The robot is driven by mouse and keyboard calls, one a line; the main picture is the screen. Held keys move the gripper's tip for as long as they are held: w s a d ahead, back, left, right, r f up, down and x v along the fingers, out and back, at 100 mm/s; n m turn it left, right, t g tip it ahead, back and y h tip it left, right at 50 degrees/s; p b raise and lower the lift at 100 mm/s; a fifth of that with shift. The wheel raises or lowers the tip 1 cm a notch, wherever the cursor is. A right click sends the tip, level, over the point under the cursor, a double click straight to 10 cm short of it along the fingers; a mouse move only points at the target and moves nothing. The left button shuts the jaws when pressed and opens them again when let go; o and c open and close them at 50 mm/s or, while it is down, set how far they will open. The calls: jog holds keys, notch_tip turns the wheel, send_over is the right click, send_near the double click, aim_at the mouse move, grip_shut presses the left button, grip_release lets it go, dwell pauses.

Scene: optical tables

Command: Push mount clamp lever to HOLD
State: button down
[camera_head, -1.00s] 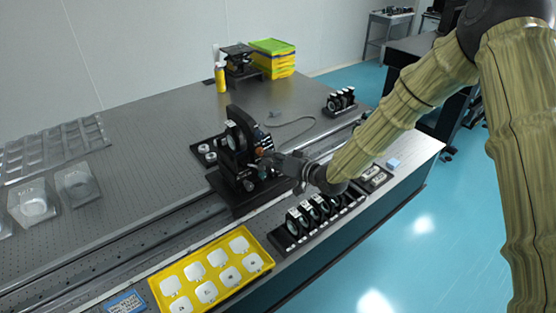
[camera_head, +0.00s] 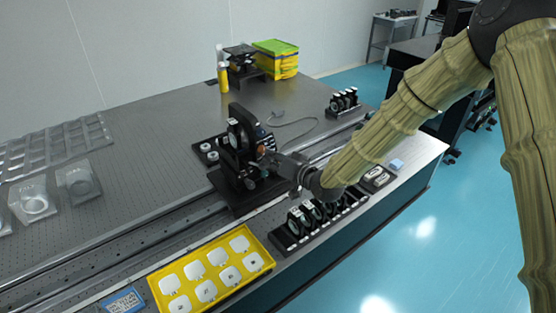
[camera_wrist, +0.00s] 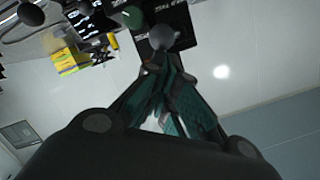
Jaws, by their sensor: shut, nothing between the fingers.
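The black optical mount (camera_head: 238,150) stands upright on a dark base by the rail, near the middle of the table. A small orange-brown knob (camera_head: 262,151) shows on its right side. My gripper (camera_head: 274,164) is at the mount's right side, close to that knob. Contact cannot be told from the head view. In the wrist view my gripper (camera_wrist: 158,62) is shut and empty, with its fingertips at a round grey knob (camera_wrist: 161,38). Dark panels with white lettering (camera_wrist: 165,14) show behind the knob. The lever's exact position and its HOLD mark cannot be read.
A black rack of round optics (camera_head: 310,220) lies below my wrist at the table's front edge. A yellow tray with white pieces (camera_head: 215,272) is at front left. Clear boxes (camera_head: 78,184) sit at the left. Yellow-green bins (camera_head: 275,60) stand at the back.

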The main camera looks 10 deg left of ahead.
jog(key=shift+s, duration=0.1)
dwell(0.4)
dwell(1.1)
jog(key=s+d+r+b, duration=0.2)
jog(key=d+r, duration=0.3)
jog(key=d, duration=0.5)
jog(key=shift+s+b, duration=0.3)
jog(key=shift+b, duration=0.15)
